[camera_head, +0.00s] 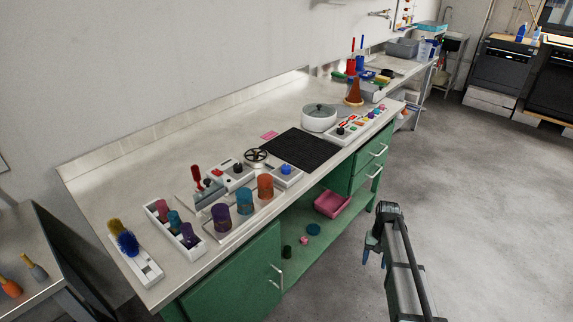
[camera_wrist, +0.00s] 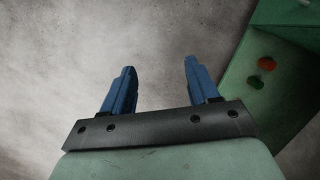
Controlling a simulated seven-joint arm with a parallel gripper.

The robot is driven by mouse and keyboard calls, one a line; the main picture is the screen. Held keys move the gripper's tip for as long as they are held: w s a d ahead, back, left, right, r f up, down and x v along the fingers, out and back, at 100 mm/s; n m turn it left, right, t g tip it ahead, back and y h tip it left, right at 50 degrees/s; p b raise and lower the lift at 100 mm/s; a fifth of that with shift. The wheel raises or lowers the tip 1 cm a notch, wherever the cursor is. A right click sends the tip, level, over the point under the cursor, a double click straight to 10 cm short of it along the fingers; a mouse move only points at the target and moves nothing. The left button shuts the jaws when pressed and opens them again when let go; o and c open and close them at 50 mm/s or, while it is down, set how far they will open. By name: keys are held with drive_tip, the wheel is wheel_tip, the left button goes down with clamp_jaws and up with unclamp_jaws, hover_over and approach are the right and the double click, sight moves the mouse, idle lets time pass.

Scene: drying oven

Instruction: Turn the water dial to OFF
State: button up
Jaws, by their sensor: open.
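No label is readable, so I cannot tell for sure which control is the water dial. In the head view, a small pale box with a blue knob (camera_head: 286,171) sits on the bench's front edge, right of the orange cup. A white box with a red button and dark knob (camera_head: 235,173) stands left of it, and a dark spoked handwheel (camera_head: 256,156) is behind. A long control panel (camera_head: 362,122) with several coloured controls and a black knob lies farther right. My gripper (camera_head: 374,258) is open and empty, off the bench front over the floor; its blue fingers (camera_wrist: 160,80) show apart in the wrist view.
The steel bench with green cabinets (camera_head: 230,275) runs diagonally. Purple, blue and orange cups stand near its front edge. A black mat (camera_head: 299,150) and white pot (camera_head: 319,117) lie right of the knobs. An open shelf holds a pink tray (camera_head: 332,205). The floor at right is clear.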

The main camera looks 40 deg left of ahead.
drive_tip(key=w+a+r+n, duration=0.1)
drive_tip(key=w+a+r, duration=0.2)
drive_tip(key=a+r, duration=0.8)
drive_tip(key=n+t+y, duration=0.1)
drive_tip(key=n+t, duration=0.1)
drive_tip(key=n, duration=0.1)
approach(286, 167)
wheel_tip(286, 167, down, 9)
drive_tip(key=shift+s+r, duration=0.15)
drive_tip(key=c, duration=1)
drive_tip(key=shift+c, duration=0.2)
